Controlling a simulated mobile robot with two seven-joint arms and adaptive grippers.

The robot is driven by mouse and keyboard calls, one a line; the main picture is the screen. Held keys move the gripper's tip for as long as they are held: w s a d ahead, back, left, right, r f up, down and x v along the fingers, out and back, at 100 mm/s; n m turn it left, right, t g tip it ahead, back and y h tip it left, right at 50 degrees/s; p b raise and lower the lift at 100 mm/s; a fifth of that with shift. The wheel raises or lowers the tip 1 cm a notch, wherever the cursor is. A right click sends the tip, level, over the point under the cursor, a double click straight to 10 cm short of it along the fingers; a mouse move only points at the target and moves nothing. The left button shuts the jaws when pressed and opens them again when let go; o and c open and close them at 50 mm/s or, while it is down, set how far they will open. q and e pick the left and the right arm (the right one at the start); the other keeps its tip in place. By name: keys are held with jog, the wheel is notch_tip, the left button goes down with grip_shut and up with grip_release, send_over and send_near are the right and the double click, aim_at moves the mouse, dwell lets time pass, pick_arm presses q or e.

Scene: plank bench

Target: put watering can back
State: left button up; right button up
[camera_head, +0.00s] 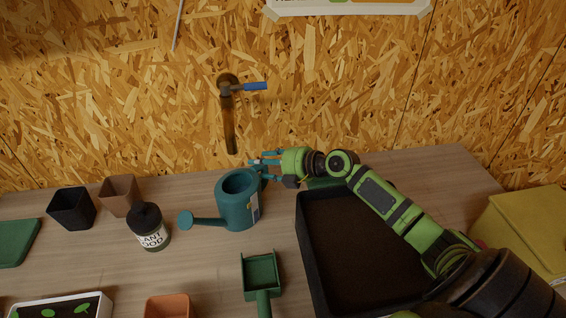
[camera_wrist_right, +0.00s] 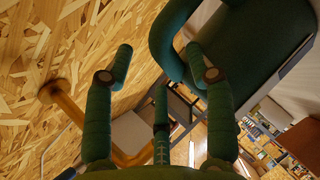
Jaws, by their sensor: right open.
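A teal watering can (camera_head: 237,214) stands upright on the plank bench, its spout and round rose pointing left. My right gripper (camera_head: 262,168) is open at the can's back right, with its fingers pointing left beside the rim and handle side. In the wrist view the open fingers (camera_wrist_right: 160,60) reach towards the can's curved dark green handle (camera_wrist_right: 160,45), and the can's body (camera_wrist_right: 255,55) fills the upper right. The handle looks close to the right fingertip; I cannot tell whether they touch. My left gripper is not in view.
A tap (camera_head: 228,115) with a blue lever hangs on the chipboard wall behind the can. A black tray (camera_head: 309,255) lies to the right, a green scoop (camera_head: 262,270) in front. A plant food bottle (camera_head: 149,228), a black pot (camera_head: 72,209) and a brown pot (camera_head: 119,193) stand left.

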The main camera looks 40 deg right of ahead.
jog(key=v, duration=1.1)
jog(key=shift+s+b, duration=0.25)
jog(key=shift+b, duration=0.2)
jog(key=shift+d+r, duration=0.1)
